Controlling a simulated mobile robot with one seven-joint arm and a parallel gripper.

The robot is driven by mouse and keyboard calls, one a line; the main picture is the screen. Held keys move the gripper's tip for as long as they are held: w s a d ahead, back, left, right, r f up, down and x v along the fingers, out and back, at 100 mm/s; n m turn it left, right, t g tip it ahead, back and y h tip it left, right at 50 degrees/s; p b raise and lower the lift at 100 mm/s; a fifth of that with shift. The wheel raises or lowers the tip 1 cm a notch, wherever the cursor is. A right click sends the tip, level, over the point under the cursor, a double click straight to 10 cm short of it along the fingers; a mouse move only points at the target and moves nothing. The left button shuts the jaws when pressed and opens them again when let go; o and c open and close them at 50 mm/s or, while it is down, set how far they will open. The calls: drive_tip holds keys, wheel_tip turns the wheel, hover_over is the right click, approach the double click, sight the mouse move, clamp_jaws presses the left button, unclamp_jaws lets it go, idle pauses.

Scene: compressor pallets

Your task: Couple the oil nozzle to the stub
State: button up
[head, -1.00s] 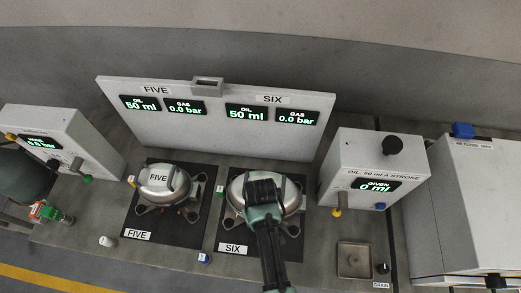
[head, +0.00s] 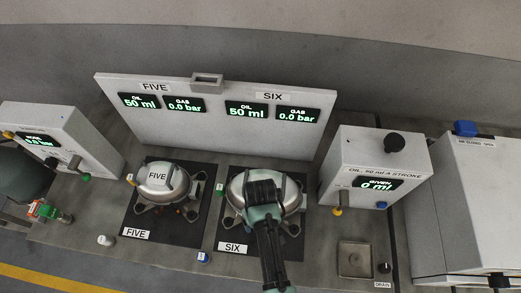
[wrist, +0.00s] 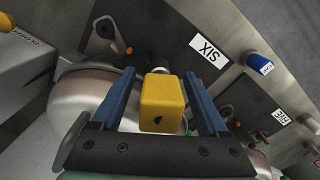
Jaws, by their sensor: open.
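My gripper (wrist: 160,95) is open over compressor SIX. Its two blue fingers stand on either side of a yellow block (wrist: 163,100), with a gap on both sides. The block looks like the oil nozzle, but I cannot be sure. Its far end points at the compressor; whether it sits on a stub is hidden. Compressor SIX (head: 236,188) is a silver dome on a black mat, partly covered by my gripper in the head view. Its rounded side also shows in the wrist view (wrist: 75,100).
The oil box (head: 350,160) reads 0 ml given, with a yellow fitting (head: 337,211) low on its front. Compressor FIVE (head: 165,184) stands to the left. A blue cap (head: 203,258) and a white cap (head: 106,240) lie in front. The display panel (head: 215,130) stands behind.

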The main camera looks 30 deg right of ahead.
wheel_tip(320, 180, up, 13)
drive_tip(key=shift+b, duration=1.05)
